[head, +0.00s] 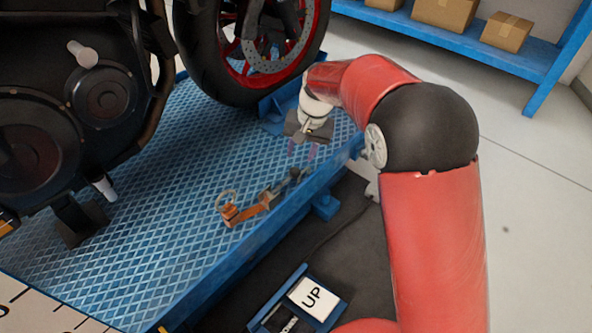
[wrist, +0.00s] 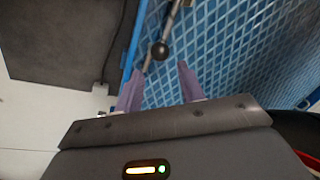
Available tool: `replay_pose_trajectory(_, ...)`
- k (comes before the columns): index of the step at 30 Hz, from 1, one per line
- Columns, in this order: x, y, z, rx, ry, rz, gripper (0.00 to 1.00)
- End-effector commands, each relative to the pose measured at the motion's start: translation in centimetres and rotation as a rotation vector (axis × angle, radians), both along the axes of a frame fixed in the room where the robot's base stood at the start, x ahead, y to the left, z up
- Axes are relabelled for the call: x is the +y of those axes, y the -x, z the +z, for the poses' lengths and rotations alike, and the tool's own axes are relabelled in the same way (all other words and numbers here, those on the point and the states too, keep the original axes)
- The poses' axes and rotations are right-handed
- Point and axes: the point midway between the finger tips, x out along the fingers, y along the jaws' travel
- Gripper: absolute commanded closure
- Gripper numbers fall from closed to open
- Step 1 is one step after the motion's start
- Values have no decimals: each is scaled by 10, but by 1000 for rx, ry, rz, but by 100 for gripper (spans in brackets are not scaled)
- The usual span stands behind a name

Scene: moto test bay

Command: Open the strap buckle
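The strap buckle (head: 267,197) is a small grey and dark metal piece with an orange strap (head: 238,213) at its left end. It lies near the right edge of the blue lift platform. My gripper (head: 302,153) is above the platform, just up from the buckle's dark right end in the head view. In the wrist view, its two purple fingers (wrist: 160,70) are apart with nothing gripped. A thin metal rod with a black ball knob (wrist: 160,51) shows ahead, between the finger lines. I cannot tell whether the fingers touch it. The buckle's body is not clear in the wrist view.
A motorcycle wheel (head: 222,55) and engine (head: 75,100) stand on the blue patterned platform (head: 165,210). A blue control box marked UP (head: 312,297) is beside the platform. A blue shelf (head: 470,52) with cardboard boxes stands behind. Floor at right is clear.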

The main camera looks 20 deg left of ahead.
Motion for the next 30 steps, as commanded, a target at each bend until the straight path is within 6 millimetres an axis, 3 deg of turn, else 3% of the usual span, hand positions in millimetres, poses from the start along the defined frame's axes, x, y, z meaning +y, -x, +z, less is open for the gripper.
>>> replay_pose_trajectory(9,9,3,-49,2,3,1,61)
replay_pose_trajectory(15,13,4,-70,2,2,0,61)
replay_pose_trajectory(26,14,5,-74,0,0,0,62)
replay_pose_trajectory(30,14,4,-74,0,0,0,81)
